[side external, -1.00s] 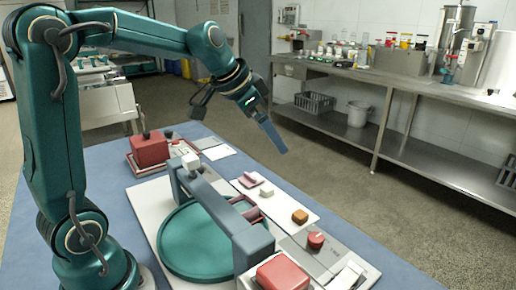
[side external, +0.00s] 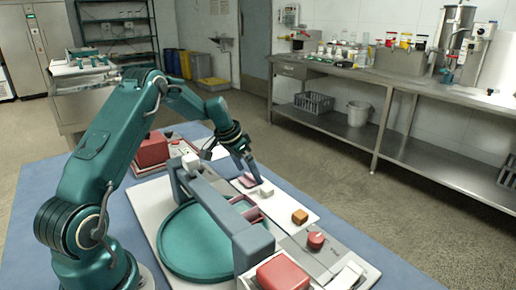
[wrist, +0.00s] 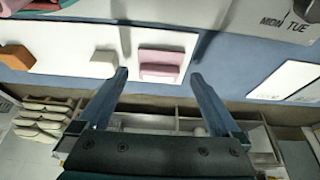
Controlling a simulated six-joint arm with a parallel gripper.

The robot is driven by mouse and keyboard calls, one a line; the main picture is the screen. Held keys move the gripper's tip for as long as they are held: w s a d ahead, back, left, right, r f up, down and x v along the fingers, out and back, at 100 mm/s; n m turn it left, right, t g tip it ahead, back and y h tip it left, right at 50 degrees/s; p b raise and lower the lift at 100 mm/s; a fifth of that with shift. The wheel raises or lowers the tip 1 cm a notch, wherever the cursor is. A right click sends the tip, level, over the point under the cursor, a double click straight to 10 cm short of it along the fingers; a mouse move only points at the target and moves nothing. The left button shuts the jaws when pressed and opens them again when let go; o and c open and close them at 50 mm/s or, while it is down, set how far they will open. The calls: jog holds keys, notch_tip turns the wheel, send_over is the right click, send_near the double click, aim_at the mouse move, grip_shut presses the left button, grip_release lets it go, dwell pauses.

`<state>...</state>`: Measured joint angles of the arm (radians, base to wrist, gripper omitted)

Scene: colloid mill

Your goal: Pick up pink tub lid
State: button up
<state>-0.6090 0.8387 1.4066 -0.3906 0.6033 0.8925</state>
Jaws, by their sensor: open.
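The pink tub lid (wrist: 161,65) lies on a white board (wrist: 60,43) in the wrist view, near its right end. In the side view the pink piece (side external: 246,182) is partly covered by my gripper. My gripper (wrist: 159,73) is open and empty, with one finger on either side of the lid in the wrist view. In the side view its fingers (side external: 254,177) point down at the lid, just above or beside it. I cannot tell the exact height gap.
A white block (wrist: 104,64) sits close to the left finger, and an orange-brown block (wrist: 16,57) lies farther left. A grey raised bar (side external: 225,215) and a teal round plate (side external: 195,240) stand close by. A red box (side external: 152,150) is behind.

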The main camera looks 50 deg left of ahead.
jog(key=shift+w+f, duration=0.25)
jog(key=shift+f, duration=0.35)
jog(key=c, duration=1.3)
jog(key=shift+r, duration=0.1)
